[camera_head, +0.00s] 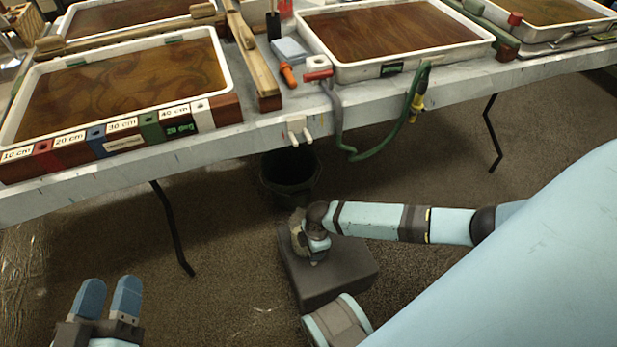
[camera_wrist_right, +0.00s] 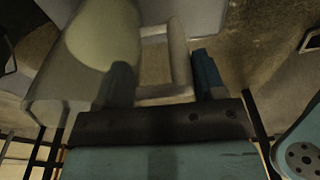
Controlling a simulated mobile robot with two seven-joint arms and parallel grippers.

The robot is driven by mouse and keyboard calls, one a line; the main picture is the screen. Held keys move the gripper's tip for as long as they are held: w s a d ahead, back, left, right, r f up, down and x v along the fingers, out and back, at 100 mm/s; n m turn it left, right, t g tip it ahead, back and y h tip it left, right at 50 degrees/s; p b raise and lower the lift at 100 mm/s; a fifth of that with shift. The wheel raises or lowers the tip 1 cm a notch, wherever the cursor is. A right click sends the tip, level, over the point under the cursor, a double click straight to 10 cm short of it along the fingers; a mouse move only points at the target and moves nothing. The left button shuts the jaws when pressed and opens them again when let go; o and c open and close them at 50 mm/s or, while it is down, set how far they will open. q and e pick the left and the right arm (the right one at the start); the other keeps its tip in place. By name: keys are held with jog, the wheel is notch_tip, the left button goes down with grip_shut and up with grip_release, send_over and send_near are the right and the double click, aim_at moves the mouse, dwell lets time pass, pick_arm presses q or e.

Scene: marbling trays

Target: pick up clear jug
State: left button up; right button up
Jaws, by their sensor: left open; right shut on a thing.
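The clear jug (camera_wrist_right: 62,80) fills the upper left of the right wrist view, see-through and tilted in the picture. Its squared handle (camera_wrist_right: 180,58) sticks out to the right of its body. My right gripper (camera_wrist_right: 165,78) is shut on the jug, with one dark finger seen through or against the jug and one blue finger just right of the handle. The exact contact is too dim to tell. I cannot make out the jug or the right gripper's fingers in the head view. My left gripper (camera_head: 109,297) is open and empty at the lower left, over the floor and away from the table.
The long table (camera_head: 255,130) crosses the back, with framed trays of brown liquid, including a left tray (camera_head: 225,75) and a middle tray (camera_head: 485,45). A green hose (camera_head: 375,152) hangs over its edge. A black bucket (camera_head: 290,190) stands beneath. Carpet lies in front.

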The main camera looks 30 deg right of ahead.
pick_arm(q)
jog(key=shift+r, duration=0.15)
pick_arm(e)
jog(key=shift+r, duration=0.2)
jog(key=shift+r+p, duration=0.5)
jog(key=shift+r, duration=0.25)
pick_arm(q)
notch_tip(320, 180, up, 6)
jog(key=f+t+p, duration=0.1)
jog(key=t+p, duration=0.1)
jog(key=p, duration=0.1)
pick_arm(e)
notch_tip(320, 180, up, 8)
jog(key=shift+f, duration=0.15)
pick_arm(q)
notch_tip(320, 180, down, 6)
jog(key=a+g+y+p, duration=0.2)
jog(key=a+p, duration=0.1)
jog(key=p, duration=0.1)
jog(key=shift+s+n+y, duration=0.2)
jog(key=shift+n+y, duration=0.2)
pick_arm(e)
notch_tip(320, 180, up, 10)
jog(key=shift+r, duration=0.25)
pick_arm(q)
jog(key=shift+w+r, duration=0.1)
jog(key=shift+r, duration=0.25)
jog(key=shift+d, duration=0.1)
